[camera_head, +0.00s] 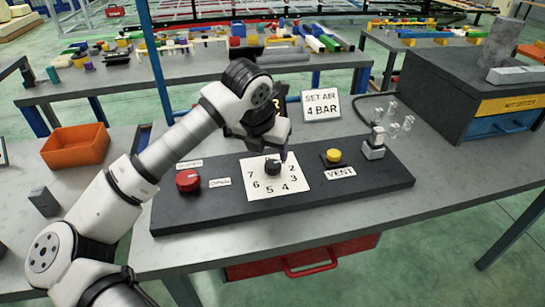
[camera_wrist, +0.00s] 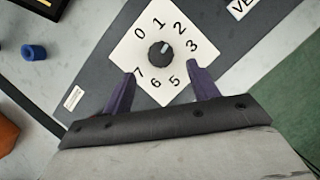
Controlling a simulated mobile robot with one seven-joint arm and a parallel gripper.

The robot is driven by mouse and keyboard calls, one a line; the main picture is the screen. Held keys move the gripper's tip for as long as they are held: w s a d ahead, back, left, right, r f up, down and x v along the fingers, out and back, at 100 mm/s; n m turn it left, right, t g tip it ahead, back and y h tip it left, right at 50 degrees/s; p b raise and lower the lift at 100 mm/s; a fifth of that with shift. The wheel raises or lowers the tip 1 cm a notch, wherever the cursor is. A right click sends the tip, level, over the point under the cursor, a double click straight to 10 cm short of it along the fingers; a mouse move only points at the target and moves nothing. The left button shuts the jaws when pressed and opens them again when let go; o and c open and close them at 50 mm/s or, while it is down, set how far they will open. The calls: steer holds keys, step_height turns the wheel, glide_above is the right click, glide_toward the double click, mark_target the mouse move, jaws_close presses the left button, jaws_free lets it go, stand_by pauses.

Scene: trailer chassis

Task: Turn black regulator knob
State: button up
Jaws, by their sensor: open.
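The black regulator knob (camera_head: 272,167) sits on a white dial plate (camera_head: 258,190) with numbers around it, on a dark panel. In the wrist view the knob (camera_wrist: 161,54) has a pale mark pointing up and right, roughly toward the 2. My gripper (camera_wrist: 160,72) is open, with its two purple fingertips apart on either side, just below the knob in the picture. The right finger covers the place of the 4. In the head view my gripper (camera_head: 277,150) is above the knob and partly hides the top of the dial. I cannot tell any contact.
A red knob (camera_head: 188,181) is to the left on the panel (camera_head: 350,194), and a yellow VENT button (camera_head: 333,155) to the right. A sign (camera_head: 321,105) behind reads SET AIR 4 BAR. A small metal fitting (camera_head: 373,150) stands at the right. An orange bin (camera_head: 76,145) is at left.

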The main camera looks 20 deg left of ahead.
mark_target(272, 164)
steer(key=p+x, duration=0.1)
steer(key=x, duration=0.5)
steer(key=shift+w+d+f, duration=0.1)
steer(key=shift+w+f, duration=0.05)
steer(key=c, duration=1)
